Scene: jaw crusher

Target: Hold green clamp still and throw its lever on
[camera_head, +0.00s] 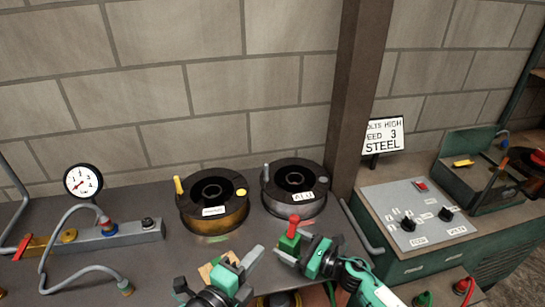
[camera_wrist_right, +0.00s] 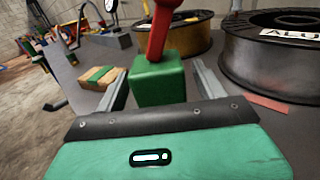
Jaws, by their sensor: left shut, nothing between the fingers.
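The green clamp (camera_head: 289,243) is a small green block at the front of the bench. Its red lever (camera_head: 298,225) stands up from the top. In the right wrist view the clamp block (camera_wrist_right: 158,84) sits between my right gripper's two fingers, with a gap on each side. The lever (camera_wrist_right: 160,30) rises out of the top of that view. My right gripper (camera_head: 295,248) is open around the clamp and not closed on it. My left gripper (camera_head: 249,262) is shut and empty, to the left of the clamp and apart from it.
A copper-coloured spool (camera_head: 213,212) and a grey spool (camera_head: 295,199) stand behind the clamp. A wooden block with a green band (camera_wrist_right: 100,77) lies to its left. A gauge (camera_head: 83,181) and hose are at far left. A control panel (camera_head: 415,214) is at right.

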